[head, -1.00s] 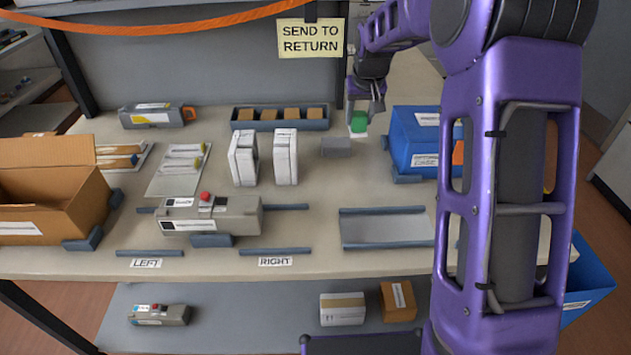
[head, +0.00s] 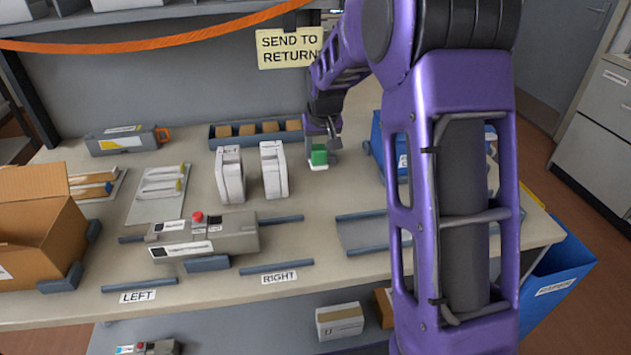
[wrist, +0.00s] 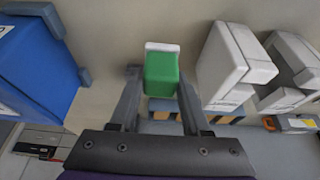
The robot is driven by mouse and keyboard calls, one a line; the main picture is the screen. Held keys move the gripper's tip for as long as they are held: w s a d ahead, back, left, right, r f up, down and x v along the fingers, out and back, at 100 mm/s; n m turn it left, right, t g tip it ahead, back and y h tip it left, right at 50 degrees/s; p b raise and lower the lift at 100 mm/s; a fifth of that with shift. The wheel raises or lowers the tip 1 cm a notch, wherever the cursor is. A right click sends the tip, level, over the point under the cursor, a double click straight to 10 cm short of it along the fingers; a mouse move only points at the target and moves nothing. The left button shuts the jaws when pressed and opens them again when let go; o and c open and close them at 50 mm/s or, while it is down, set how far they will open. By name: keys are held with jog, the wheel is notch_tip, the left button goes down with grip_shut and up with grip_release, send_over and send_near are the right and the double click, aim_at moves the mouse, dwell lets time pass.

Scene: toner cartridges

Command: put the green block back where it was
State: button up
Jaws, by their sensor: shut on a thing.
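The green block (head: 319,155) has a white lower end and is near the back of the table, right of the upright white cartridges. In the wrist view the green block (wrist: 161,72) sits between the two fingers, its white end away from my wrist. My gripper (head: 322,146) is shut on it; the fingers also show in the wrist view (wrist: 160,85). Whether the block touches the tabletop cannot be told.
Two white cartridges (head: 230,176) stand close on the left. A blue bin (head: 378,140) is close on the right, partly behind my arm. A tray of brown boxes (head: 254,144) lies behind.

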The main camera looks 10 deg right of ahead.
aim_at(319, 168)
jog(key=shift+f+b, duration=0.45)
jog(key=shift+f, duration=3.15)
jog(key=shift+f, duration=0.2)
jog(key=o, duration=1.2)
jog(key=shift+r, duration=0.1)
jog(key=shift+r, duration=0.3)
jog(key=p+v, duration=0.1)
jog(key=v, duration=1)
jog(key=shift+s+r, duration=0.25)
